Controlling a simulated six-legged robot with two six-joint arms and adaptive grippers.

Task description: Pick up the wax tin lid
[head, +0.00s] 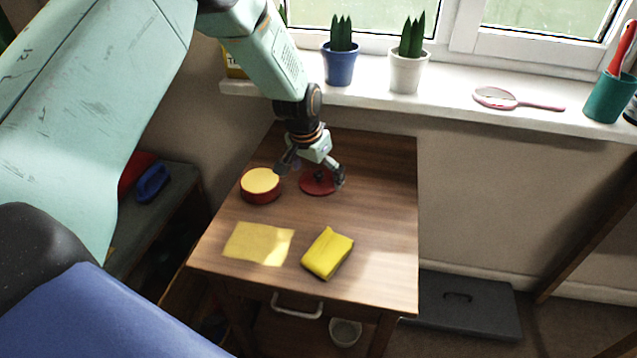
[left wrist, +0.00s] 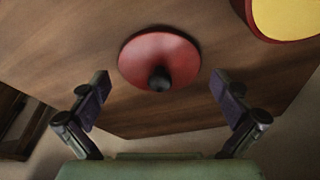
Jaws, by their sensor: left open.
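The wax tin lid (head: 316,186) is a red disc with a dark knob, lying on the wooden table. In the left wrist view the lid (left wrist: 150,60) shows whole, with its black knob pointing toward the camera. My left gripper (head: 311,172) is open and above the lid; in the left wrist view its two fingers (left wrist: 165,105) are spread wide to either side of the knob, holding nothing. The wax tin (head: 260,196), red with yellow wax, stands open just left of the lid. My right gripper is not in view.
A yellow cloth (head: 258,243) lies flat on the table (head: 390,200), and a folded yellow sponge or cloth (head: 327,253) is near its front. The table's right side is clear. Behind it a windowsill (head: 450,108) holds potted plants, a pink-rimmed brush or mirror (head: 497,98) and a teal cup (head: 608,98).

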